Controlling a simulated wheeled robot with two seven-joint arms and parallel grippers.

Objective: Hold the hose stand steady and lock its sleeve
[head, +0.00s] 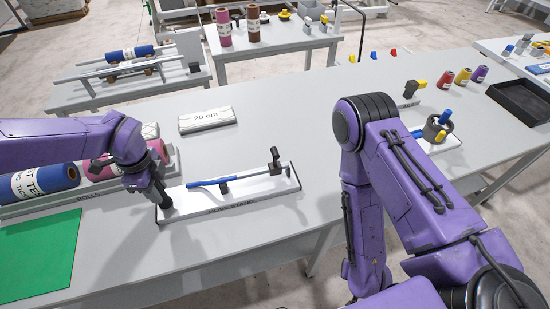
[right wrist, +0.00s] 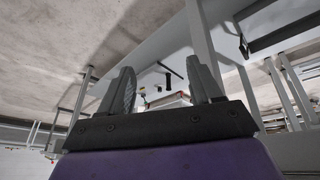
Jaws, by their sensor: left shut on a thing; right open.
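The hose stand (head: 245,207) is a white, labelled base on the grey table. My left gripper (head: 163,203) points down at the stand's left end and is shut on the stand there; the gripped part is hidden. My right gripper (right wrist: 163,88) is open and empty in the right wrist view, apart from any object. The head view does not show its fingers.
A rolls rack (head: 35,206) with blue and pink rolls and a green mat (head: 40,255) lie left.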

